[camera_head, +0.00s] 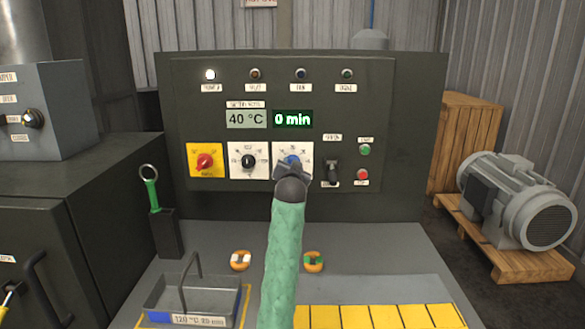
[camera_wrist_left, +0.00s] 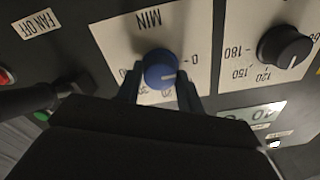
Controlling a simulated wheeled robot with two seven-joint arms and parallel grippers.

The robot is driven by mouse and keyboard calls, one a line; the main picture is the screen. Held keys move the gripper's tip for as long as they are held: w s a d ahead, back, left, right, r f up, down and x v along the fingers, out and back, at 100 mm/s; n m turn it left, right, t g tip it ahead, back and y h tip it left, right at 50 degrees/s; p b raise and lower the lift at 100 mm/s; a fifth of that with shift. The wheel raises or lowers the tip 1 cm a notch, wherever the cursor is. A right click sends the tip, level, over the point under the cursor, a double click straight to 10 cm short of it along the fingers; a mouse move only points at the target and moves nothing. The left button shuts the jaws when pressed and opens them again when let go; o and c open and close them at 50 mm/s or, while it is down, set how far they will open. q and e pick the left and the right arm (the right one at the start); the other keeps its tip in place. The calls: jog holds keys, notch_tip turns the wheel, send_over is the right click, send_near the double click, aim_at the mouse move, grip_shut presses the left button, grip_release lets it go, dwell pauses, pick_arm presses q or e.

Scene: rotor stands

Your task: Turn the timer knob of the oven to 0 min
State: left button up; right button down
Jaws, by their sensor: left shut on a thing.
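The timer knob (camera_head: 293,159) is blue and sits on a white dial plate (camera_head: 306,148) marked MIN on the dark oven panel. The green display (camera_head: 292,119) above it reads 0 min. My left gripper (camera_head: 291,171), on a green-sleeved arm, reaches up to the knob and covers its lower part. In the left wrist view the two fingers stand on either side of the blue knob (camera_wrist_left: 161,70), shut on it. The knob's white pointer line points right, toward the side of the dial with the 0 mark. My right gripper is not in view.
A black temperature knob (camera_head: 248,161) is left of the timer, beside a red knob on a yellow plate (camera_head: 205,160). A black fan switch (camera_head: 332,172) is close on the right, with green and red buttons beyond. A handled tray (camera_head: 195,305) stands on the bench.

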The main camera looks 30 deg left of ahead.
pick_arm(q)
jog(key=shift+f, duration=0.25)
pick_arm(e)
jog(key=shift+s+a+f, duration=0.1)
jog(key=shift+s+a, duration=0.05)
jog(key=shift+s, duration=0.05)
pick_arm(q)
jog(key=o, duration=1)
jog(key=shift+r, duration=0.15)
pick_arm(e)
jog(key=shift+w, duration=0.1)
pick_arm(q)
jog(key=shift+s, duration=0.1)
jog(key=b+v, duration=0.2)
jog(key=v, duration=0.5)
jog(key=shift+s+d, duration=0.2)
jog(key=shift+s, duration=0.05)
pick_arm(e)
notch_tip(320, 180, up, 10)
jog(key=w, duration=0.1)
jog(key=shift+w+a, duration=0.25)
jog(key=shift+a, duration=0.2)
